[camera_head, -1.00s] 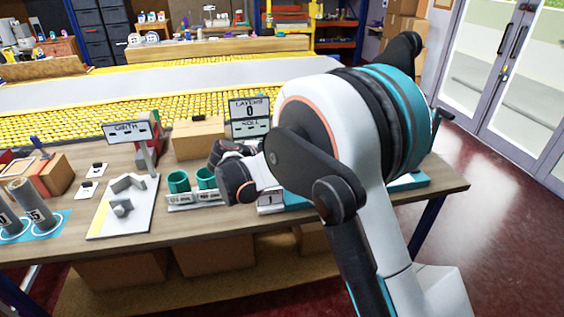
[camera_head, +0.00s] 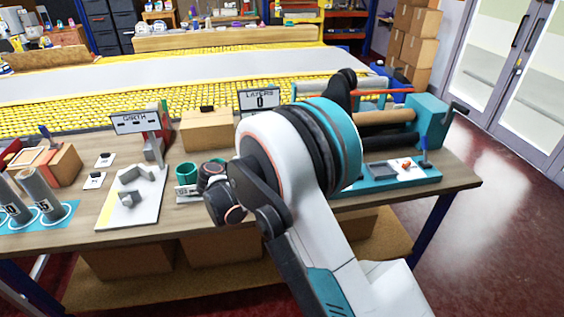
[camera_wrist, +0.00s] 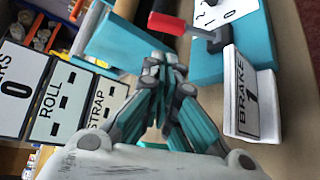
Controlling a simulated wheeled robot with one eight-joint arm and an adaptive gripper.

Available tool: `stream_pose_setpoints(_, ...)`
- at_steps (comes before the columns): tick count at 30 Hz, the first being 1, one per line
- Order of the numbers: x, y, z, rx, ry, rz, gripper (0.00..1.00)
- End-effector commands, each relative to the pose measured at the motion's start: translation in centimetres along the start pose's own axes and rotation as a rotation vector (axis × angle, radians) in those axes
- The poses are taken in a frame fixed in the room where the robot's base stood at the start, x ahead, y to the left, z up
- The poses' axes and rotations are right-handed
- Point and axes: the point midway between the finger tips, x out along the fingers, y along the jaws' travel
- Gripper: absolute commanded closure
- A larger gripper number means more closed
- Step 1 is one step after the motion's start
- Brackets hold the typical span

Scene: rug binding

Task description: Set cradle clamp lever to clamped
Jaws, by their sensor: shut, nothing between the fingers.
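My gripper (camera_wrist: 161,62) shows in the wrist view, its fingers together and empty. A red-handled lever (camera_wrist: 168,23) lies just beyond the fingertips, beside a teal block with a white plate marked 1 and 0 (camera_wrist: 215,10). A gap shows between fingers and lever. In the head view my arm hides the gripper and part of the teal roller machine (camera_head: 428,118). A blue-tipped upright lever (camera_head: 424,150) is on its front base. No label reading cradle clamp is legible, so I cannot tell which lever it is.
A display reading LAYERS 0 (camera_head: 260,100) stands behind my arm; its panels (camera_wrist: 62,100) fill the wrist view's left. Left on the table (camera_head: 150,235) are a GIRTH stand (camera_head: 135,123), green cups (camera_head: 187,174), a cardboard box (camera_head: 205,130) and grey cylinders (camera_head: 38,190).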

Motion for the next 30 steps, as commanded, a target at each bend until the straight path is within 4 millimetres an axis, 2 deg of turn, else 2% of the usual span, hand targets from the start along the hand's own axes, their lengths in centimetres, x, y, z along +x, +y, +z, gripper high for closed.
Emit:
stream_pose_setpoints(9, 5.7, -0.3, 0.0, 0.000, -0.002, -0.001, 1.00)
stream_pose_setpoints(15, 8.0, -0.2, 0.0, 0.000, -0.001, -0.001, 1.00)
stream_pose_setpoints(21, 8.9, -0.1, 0.0, 0.000, -0.001, -0.001, 1.00)
stream_pose_setpoints(30, 8.8, 0.0, 0.0, 0.000, -0.001, -0.001, 1.00)
